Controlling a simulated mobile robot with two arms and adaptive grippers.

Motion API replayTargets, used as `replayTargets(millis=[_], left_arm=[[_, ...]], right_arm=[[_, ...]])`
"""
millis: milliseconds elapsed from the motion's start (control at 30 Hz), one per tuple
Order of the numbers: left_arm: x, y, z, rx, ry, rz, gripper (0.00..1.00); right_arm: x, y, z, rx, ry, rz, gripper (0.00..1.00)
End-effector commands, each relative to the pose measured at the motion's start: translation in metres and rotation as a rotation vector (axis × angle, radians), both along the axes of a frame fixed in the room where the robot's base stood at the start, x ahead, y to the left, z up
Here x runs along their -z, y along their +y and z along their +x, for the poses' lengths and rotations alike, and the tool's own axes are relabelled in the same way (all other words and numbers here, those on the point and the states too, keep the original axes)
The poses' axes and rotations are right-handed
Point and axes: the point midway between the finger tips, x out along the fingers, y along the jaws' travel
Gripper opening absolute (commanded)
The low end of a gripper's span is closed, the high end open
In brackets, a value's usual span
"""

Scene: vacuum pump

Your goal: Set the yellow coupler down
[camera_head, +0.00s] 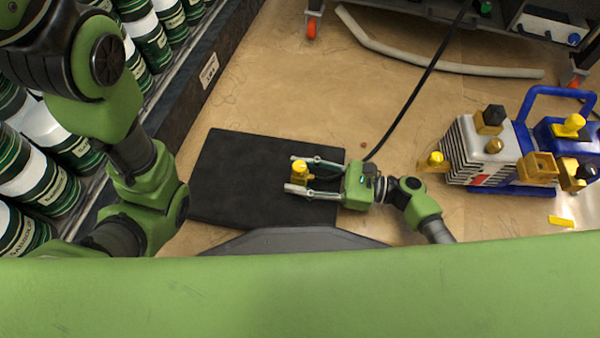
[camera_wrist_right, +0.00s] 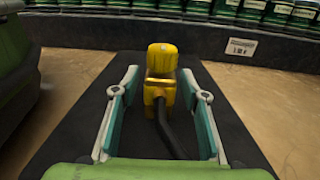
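The yellow coupler (camera_head: 299,170) is over the black mat (camera_head: 222,180), between the fingers of my right gripper (camera_head: 302,175). In the right wrist view the coupler (camera_wrist_right: 161,72) stands upright, with a yellow cap on top and a dark stem or hose running back toward the palm. The fingers of my right gripper (camera_wrist_right: 160,105) are spread wide, with a gap on each side of the coupler. It appears to rest on the mat, but its underside is hidden. My left arm comes in at the left; its gripper does not show.
A blue and grey vacuum pump (camera_head: 490,155) with yellow fittings stands to the right. Green and white drums (camera_head: 50,135) line a shelf at the left. A black hose (camera_head: 420,80) and a pale pipe (camera_head: 430,66) lie behind on the floor. Most of the mat is clear.

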Motion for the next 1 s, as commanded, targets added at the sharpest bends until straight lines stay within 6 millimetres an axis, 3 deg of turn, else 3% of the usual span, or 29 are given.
replayTargets(millis=[167, 500, 700, 1000], left_arm=[[0.001, 0.000, 0.000, 0.000, 0.000, 0.000, 0.38], [-0.041, 0.000, 0.000, -0.001, -0.001, -0.001, 0.38], [-0.055, 0.000, -0.001, -0.001, -0.002, 0.000, 0.38], [-0.059, 0.000, -0.001, -0.001, -0.002, 0.000, 0.38]], right_arm=[[-0.003, 0.000, 0.000, -0.001, 0.000, 0.000, 0.41], [-0.008, -0.064, -0.015, 0.003, 0.005, -0.002, 0.41], [-0.006, -0.099, -0.024, 0.002, 0.003, -0.001, 0.41], [-0.003, -0.117, -0.028, 0.000, 0.001, 0.000, 0.41]])
